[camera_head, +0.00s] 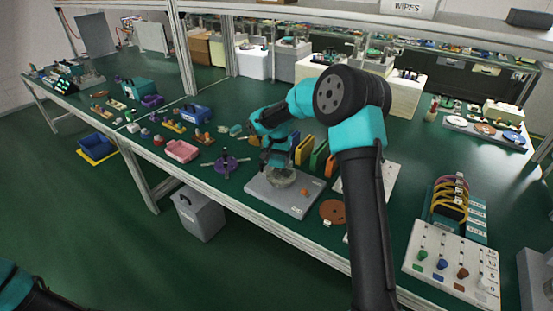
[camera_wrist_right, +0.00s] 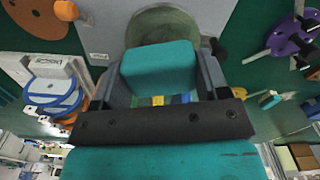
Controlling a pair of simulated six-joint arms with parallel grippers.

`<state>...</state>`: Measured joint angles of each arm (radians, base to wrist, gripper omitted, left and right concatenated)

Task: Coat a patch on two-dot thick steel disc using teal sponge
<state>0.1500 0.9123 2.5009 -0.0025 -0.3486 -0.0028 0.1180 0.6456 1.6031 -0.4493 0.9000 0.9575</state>
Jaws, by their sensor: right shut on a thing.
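My right gripper (camera_head: 276,160) points down over the grey plate (camera_head: 262,200) in the head view. In the right wrist view its fingers (camera_wrist_right: 158,88) are shut on the teal sponge (camera_wrist_right: 160,66), a rounded block. A round grey steel disc (camera_head: 283,180) lies on the plate just below the gripper. The disc also shows in the right wrist view (camera_wrist_right: 160,22), partly hidden behind the sponge. I cannot tell whether sponge and disc touch. Dot marks on the disc cannot be made out. My left gripper is out of view.
A purple spoked stand (camera_head: 226,164) is left of the plate, and a brown disc (camera_head: 333,211) is at its right. Upright coloured boards (camera_head: 318,158) stand behind. A pink tray (camera_head: 182,150) lies farther left. A white panel with knobs (camera_head: 452,265) is at the front right.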

